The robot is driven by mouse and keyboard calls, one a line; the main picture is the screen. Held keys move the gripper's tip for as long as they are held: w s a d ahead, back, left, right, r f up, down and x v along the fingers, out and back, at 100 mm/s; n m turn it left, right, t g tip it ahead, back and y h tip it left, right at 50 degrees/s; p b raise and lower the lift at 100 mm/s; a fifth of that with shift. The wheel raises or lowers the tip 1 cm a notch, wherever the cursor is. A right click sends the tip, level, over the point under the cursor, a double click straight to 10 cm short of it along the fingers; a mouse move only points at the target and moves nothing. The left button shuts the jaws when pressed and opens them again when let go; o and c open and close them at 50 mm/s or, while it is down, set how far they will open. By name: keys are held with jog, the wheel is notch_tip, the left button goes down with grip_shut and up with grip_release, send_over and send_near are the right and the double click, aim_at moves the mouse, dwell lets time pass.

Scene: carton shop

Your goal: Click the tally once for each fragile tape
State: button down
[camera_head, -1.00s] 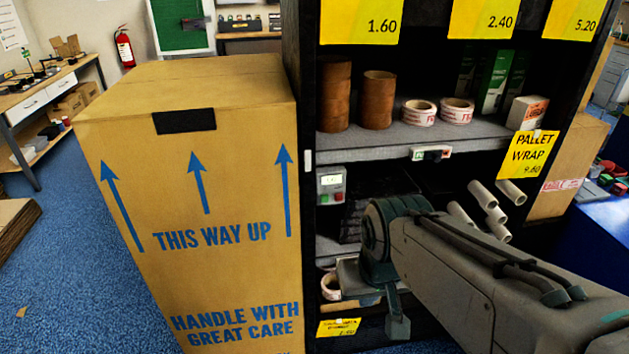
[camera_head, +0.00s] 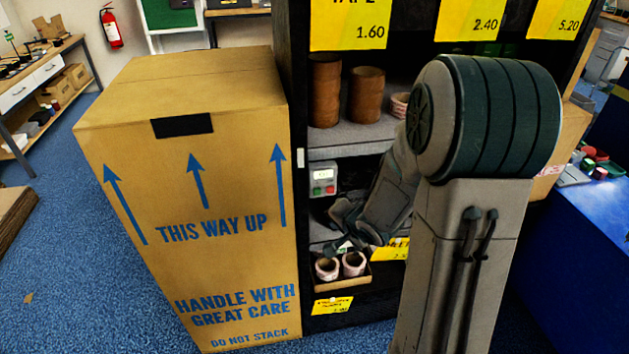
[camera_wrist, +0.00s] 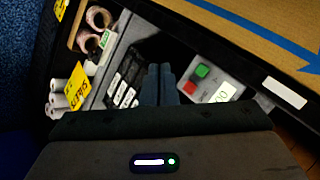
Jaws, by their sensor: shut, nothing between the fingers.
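The tally (camera_head: 323,178) is a small grey box with a lit display and a red and a green button, standing on the middle shelf. In the wrist view the tally (camera_wrist: 215,88) lies just right of my gripper (camera_wrist: 160,75), whose fingers are together and empty. They look apart from the buttons. One white tape roll with red print (camera_head: 399,105) shows on the upper shelf, mostly hidden by my arm. Two pale rolls (camera_head: 327,268) sit in a low tray (camera_head: 342,284); their print is too small to read. The tally's digits are unclear.
A tall carton (camera_head: 200,200) stands against the shelf's left side. Brown tape stacks (camera_head: 366,95) stand on the upper shelf. In the wrist view, black boxed items (camera_wrist: 125,85) lie left of the fingers, and white tubes (camera_wrist: 66,92) lie farther left.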

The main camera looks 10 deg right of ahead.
aim_at(317, 192)
jog(key=shift+w+a+f+m+y, duration=0.2)
jog(key=shift+a+f+m+y, duration=0.1)
jog(key=shift+a+m+y, duration=0.3)
jog(key=shift+a, duration=0.1)
jog(key=w+p, duration=0.1)
jog(key=w, duration=0.7)
jog(key=shift+w, duration=0.4)
jog(key=shift+w+r+p, duration=0.1)
jog(key=shift+p, duration=0.25)
dwell(1.3)
jog(key=shift+w+p, duration=0.3)
jog(key=shift+w, duration=0.05)
